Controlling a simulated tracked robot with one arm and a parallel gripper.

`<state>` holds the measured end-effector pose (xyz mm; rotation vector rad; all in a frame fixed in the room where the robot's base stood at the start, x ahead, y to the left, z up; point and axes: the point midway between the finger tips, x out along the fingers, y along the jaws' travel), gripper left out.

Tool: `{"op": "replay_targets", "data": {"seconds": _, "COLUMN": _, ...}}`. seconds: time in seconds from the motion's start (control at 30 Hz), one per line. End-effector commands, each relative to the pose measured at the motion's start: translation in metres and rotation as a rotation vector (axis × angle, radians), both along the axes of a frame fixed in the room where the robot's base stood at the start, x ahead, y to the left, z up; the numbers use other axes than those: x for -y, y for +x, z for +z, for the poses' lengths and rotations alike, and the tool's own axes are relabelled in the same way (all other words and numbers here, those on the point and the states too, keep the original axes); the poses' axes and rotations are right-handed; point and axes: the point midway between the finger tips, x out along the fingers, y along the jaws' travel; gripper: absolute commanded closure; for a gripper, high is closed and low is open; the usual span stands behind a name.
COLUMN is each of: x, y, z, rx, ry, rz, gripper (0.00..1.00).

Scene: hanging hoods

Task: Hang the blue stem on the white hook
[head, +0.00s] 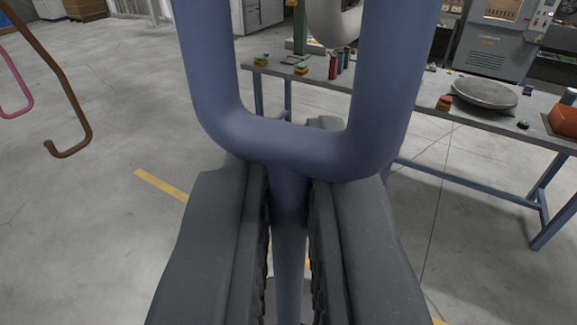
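The blue stem (290,145) is a U-shaped fork with two prongs rising out of the top of the view and a single shaft running down from its bend. My gripper (289,205) is shut on the shaft just below the bend, with one dark finger on each side. The fork is upright and close to the camera. A white curved piece, which looks like the white hook (345,28), shows at the top between the prongs, farther away. Its upper part is out of view, and the right prong may hide some of it.
A brown hook (72,100) and a pink hook (22,105) hang at the left. The floor at left is open.

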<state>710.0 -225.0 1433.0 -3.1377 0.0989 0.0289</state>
Motion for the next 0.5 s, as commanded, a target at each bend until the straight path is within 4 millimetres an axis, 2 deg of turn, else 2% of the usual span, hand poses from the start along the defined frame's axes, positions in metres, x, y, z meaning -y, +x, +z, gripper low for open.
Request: {"op": "replay_targets", "data": {"seconds": 0.5, "x": 0.0027, "y": 0.0038, "z": 0.0032, "rx": 0.003, "ry": 0.0, "rz": 0.0, "gripper": 1.0}}
